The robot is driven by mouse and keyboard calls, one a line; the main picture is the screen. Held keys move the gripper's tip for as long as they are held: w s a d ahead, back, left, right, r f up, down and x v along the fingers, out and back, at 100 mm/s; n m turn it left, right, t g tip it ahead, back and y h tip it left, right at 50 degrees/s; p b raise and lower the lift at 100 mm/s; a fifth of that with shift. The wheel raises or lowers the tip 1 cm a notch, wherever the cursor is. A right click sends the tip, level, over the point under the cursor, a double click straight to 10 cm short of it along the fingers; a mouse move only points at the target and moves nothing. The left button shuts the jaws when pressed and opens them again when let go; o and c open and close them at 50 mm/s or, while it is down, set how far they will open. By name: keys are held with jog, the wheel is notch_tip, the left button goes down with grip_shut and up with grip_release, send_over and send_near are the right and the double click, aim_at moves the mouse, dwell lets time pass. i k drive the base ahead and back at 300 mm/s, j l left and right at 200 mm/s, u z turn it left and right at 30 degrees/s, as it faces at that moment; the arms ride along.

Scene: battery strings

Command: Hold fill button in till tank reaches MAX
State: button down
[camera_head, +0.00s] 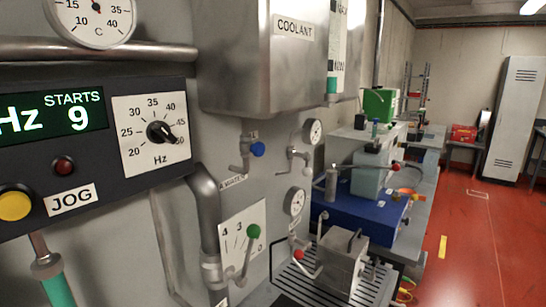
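A grey metal tank (235,60) labelled COOLANT hangs on the wall in the upper middle. A white level strip (339,45) stands on its right side. Green (332,85) shows only at the strip's low end; the lettering near its top is cut off and too small to read surely. No button labelled fill can be read. A yellow round button (15,205) sits at the left edge on a dark panel, near a JOG label (71,199). My gripper is not in view.
The panel (120,190) has a lit display (50,116) reading STARTS 9 and a Hz dial (160,132). Pipes, valves and a green-knobbed lever (253,231) stick out below the tank. Benches with machines (360,210) line the wall. The red floor (480,240) at right is mostly clear.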

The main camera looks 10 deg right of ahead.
aim_at(258, 149)
jog(key=l+u, duration=0.15)
jog(key=u, duration=0.5)
jog(key=i+l+u, duration=0.1)
jog(key=l+u, duration=0.3)
jog(key=l, duration=0.45)
jog(key=l+u, duration=0.4)
jog(key=l, duration=0.45)
jog(key=k+l, duration=0.1)
jog(key=l, duration=1.3)
jog(key=k+u, duration=0.05)
